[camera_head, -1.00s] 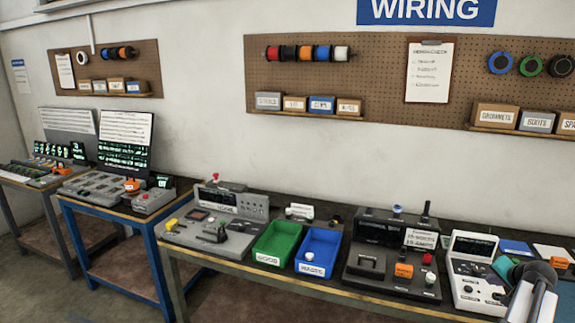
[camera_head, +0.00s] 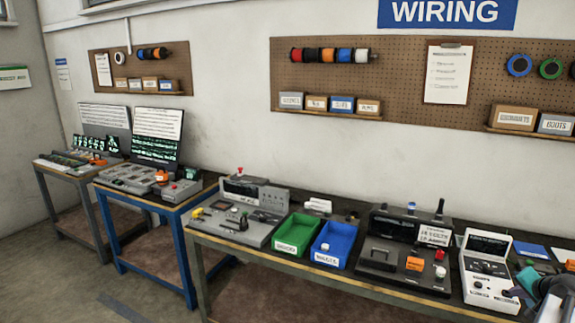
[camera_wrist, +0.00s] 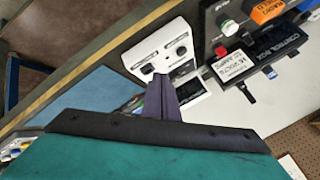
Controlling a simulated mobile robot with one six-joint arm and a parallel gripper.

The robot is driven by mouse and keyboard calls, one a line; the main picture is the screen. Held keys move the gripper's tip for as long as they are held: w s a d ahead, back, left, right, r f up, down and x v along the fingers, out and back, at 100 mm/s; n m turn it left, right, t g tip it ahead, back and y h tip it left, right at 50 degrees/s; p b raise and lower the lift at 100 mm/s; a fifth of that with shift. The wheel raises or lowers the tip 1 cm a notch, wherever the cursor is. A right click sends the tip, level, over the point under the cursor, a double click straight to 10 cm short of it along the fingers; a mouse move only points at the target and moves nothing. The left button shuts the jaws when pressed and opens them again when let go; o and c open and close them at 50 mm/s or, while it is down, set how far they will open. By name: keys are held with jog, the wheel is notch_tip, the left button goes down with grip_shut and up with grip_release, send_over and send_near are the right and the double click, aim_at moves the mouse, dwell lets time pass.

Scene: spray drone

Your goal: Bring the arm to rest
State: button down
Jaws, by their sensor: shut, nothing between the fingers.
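My gripper (camera_wrist: 162,98) shows in the wrist view as dark fingers closed together, with nothing between them. The fingers lie in front of the white instrument box (camera_wrist: 165,50) on the bench; I cannot tell the gap between them. In the head view, part of my arm (camera_head: 545,288) shows at the lower right corner, in front of the right end of the bench and beside the white instrument box (camera_head: 487,270). The fingertips are not clear in the head view.
The long bench holds a dark control box (camera_head: 405,255), a green tray (camera_head: 296,236), a blue tray (camera_head: 333,244) and a grey test unit (camera_head: 240,210). A blue-framed table (camera_head: 150,200) stands further left. The floor (camera_head: 70,285) at the lower left is clear.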

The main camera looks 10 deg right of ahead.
jog(key=w+a+f+n+y+b, duration=0.1)
jog(key=w+a+f+n+y, duration=0.1)
jog(key=w+a+f, duration=0.8)
jog(key=w+a+f+n+y+b, duration=0.2)
jog(key=w+a+f, duration=0.45)
jog(key=a, duration=0.55)
jog(key=s+a+f+n+g+y+b, duration=0.1)
jog(key=a+f+n+g, duration=0.1)
jog(key=a+f, duration=0.85)
jog(key=a+f+n+g+y+b, duration=0.15)
jog(key=a+f, duration=0.55)
jog(key=a, duration=0.7)
jog(key=s+a+f+n+g+y+b, duration=0.1)
jog(key=s+a+f+n+g, duration=0.15)
jog(key=s+a+f, duration=0.6)
jog(key=s+a+f+n+g+b, duration=0.1)
jog(key=s+a+f+g, duration=0.35)
jog(key=a, duration=0.65)
jog(key=s+a+f+n+g+h, duration=0.1)
jog(key=s+a+f, duration=0.15)
jog(key=s, duration=0.45)
jog(key=s+a+f+n, duration=0.2)
jog(key=s+f, duration=0.1)
jog(key=s, duration=0.4)
jog(key=s+d+r+n+g+h, duration=0.1)
jog(key=s+d+g+h, duration=0.1)
jog(key=s, duration=0.6)
jog(key=shift+s+d+r, duration=0.3)
jog(key=shift+d+r, duration=0.05)
jog(key=shift+d, duration=0.05)
